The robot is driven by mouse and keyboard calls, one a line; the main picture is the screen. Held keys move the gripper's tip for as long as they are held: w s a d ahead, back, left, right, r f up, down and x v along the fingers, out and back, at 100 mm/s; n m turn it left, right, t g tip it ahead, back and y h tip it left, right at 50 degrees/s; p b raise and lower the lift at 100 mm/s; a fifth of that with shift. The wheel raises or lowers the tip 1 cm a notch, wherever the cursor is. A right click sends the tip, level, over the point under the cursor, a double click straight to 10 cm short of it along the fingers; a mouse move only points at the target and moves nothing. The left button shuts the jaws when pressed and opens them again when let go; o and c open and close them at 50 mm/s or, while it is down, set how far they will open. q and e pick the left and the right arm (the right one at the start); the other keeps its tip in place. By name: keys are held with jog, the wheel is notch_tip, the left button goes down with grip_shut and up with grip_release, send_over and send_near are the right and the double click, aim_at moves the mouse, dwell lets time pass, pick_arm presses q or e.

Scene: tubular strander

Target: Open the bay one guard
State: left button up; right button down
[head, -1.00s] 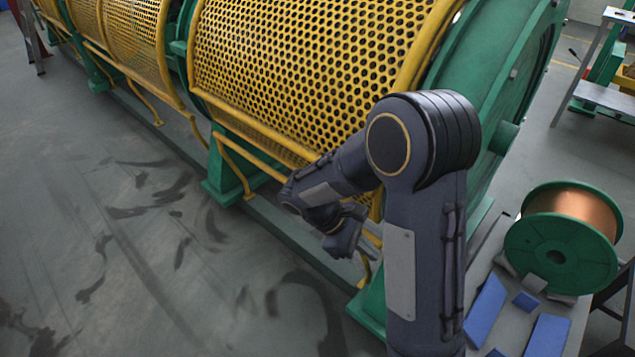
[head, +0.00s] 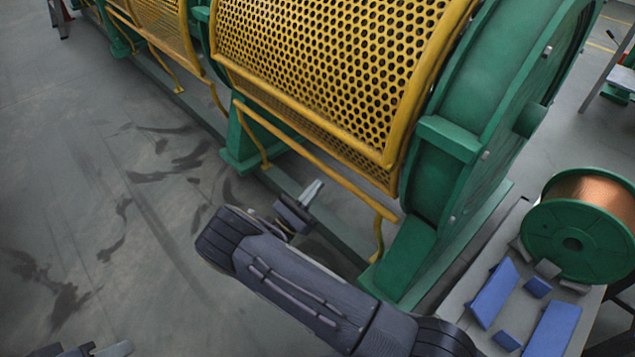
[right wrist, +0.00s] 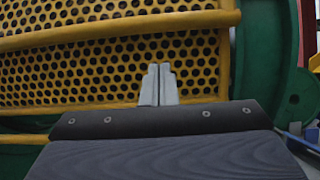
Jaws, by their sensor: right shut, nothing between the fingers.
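The nearest yellow perforated guard (head: 330,75) curves over the green strander and appears shut. No bay label is legible. A yellow bar (head: 310,158) runs along its lower front, with bent yellow legs below it. My right gripper (head: 312,192) is shut and empty, in front of and below that bar, apart from it in the head view. In the right wrist view its shut fingers (right wrist: 158,85) point toward the guard mesh (right wrist: 100,70), between two yellow bars. Part of my left gripper (head: 110,350) shows at the bottom left edge; its jaws are mostly cut off.
A second yellow guard (head: 160,25) continues to the far left. Green supports (head: 415,250) stand at the machine's base. A bench (head: 465,290) at right holds a green copper-wire spool (head: 575,240) and blue blocks (head: 493,293). The grey floor at left is clear.

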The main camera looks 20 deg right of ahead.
jog(key=shift+w+d+r, duration=0.4)
jog(key=shift+d+r, duration=0.75)
jog(key=shift+r, duration=0.15)
jog(key=shift+w+d+r, duration=0.45)
jog(key=shift+d+r, duration=0.75)
jog(key=shift+r, duration=0.1)
jog(key=shift+w+d+r, duration=0.4)
jog(key=shift+d+r, duration=0.75)
jog(key=shift+r, duration=0.15)
jog(key=y+p, duration=0.2)
jog(key=p, duration=0.7)
send_near(353, 107)
jog(key=shift+g, duration=0.3)
jog(key=x, duration=0.5)
jog(key=shift+w+d, duration=0.15)
jog(key=shift+d+r+p, duration=0.1)
jog(key=shift+r+p, duration=0.3)
jog(key=shift+f, duration=0.1)
